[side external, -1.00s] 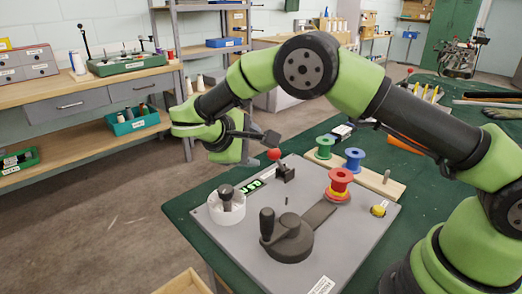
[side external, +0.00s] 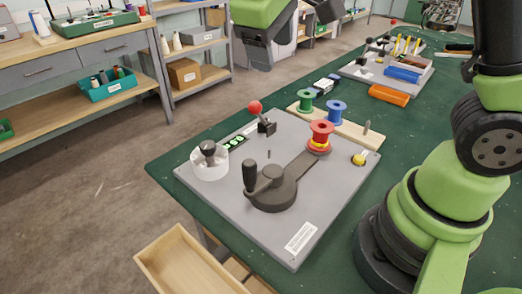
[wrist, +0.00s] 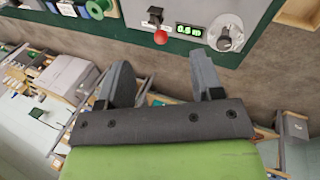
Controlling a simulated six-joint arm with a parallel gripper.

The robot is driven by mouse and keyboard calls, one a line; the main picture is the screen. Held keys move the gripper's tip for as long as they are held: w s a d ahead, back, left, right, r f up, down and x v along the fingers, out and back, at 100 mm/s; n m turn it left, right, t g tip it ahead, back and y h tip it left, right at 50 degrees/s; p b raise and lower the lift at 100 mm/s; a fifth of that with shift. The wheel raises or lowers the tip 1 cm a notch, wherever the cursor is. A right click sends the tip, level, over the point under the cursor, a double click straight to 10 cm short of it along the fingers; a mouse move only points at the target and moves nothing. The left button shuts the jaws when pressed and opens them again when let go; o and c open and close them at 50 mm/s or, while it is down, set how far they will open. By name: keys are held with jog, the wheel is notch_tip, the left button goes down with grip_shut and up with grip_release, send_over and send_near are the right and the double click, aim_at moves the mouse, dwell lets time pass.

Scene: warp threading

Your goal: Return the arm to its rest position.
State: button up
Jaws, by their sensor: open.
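My gripper (wrist: 163,82) shows in the wrist view with its two dark fingers spread apart and nothing between them. The grey panel (side external: 297,243) lies on the green table. The lever also shows in the wrist view (wrist: 160,37).
A wooden rack (side external: 350,133) holds a green spool (side external: 306,100) and a blue spool (side external: 336,112). An orange block (side external: 389,95) and a second panel with tools lie farther back. An open wooden drawer (side external: 170,262) juts out at the front. Shelving stands at the back left.

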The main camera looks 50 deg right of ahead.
jog(key=s+a+r+m+t+y, duration=0.1)
jog(key=s+r+m+t+y, duration=0.1)
jog(key=s, duration=0.6)
jog(key=s+r+m+t+y, duration=0.1)
jog(key=s+m+t+y, duration=0.3)
jog(key=s, duration=0.4)
jog(key=shift+a+r, duration=0.35)
jog(key=shift+a, duration=0.05)
jog(key=shift+s, duration=0.1)
